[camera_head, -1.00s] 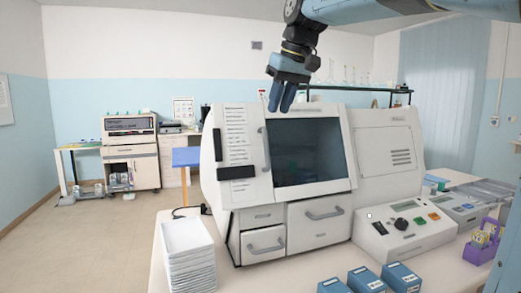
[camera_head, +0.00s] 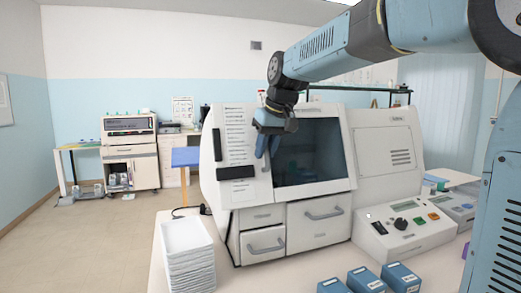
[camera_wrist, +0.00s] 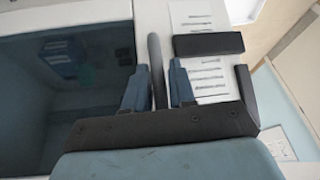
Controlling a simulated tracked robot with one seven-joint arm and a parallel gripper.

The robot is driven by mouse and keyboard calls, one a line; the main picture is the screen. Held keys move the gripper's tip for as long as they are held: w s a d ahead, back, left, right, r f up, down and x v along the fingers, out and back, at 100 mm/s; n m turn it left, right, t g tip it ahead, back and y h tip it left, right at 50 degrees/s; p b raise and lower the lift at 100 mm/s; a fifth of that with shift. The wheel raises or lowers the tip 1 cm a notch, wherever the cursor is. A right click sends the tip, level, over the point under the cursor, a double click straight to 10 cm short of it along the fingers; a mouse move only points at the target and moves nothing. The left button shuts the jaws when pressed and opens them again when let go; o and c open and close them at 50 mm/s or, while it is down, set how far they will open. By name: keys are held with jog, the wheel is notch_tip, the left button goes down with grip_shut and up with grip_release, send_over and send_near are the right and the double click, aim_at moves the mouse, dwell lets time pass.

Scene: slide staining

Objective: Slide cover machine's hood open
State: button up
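The slide cover machine (camera_head: 237,205) stands on the table, a white cabinet with a dark hood window (camera_head: 310,160) that is down over its front opening. A grey vertical handle (camera_wrist: 157,62) runs along the window's left edge; in the head view my fingers mostly hide it. My gripper (camera_head: 268,153) is at this handle. In the wrist view my gripper (camera_wrist: 159,70) has one blue finger on each side of the handle, with a narrow gap showing on at least the right side. The fingers look open; contact is not clear.
A stack of white trays (camera_head: 187,255) stands at the front left. Blue boxes (camera_head: 367,280) sit at the front edge. A control unit (camera_head: 405,232) with a knob is to the right of the drawers. A black bar (camera_wrist: 208,45) is beside the handle.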

jog(key=shift+c, duration=0.5)
grip_shut()
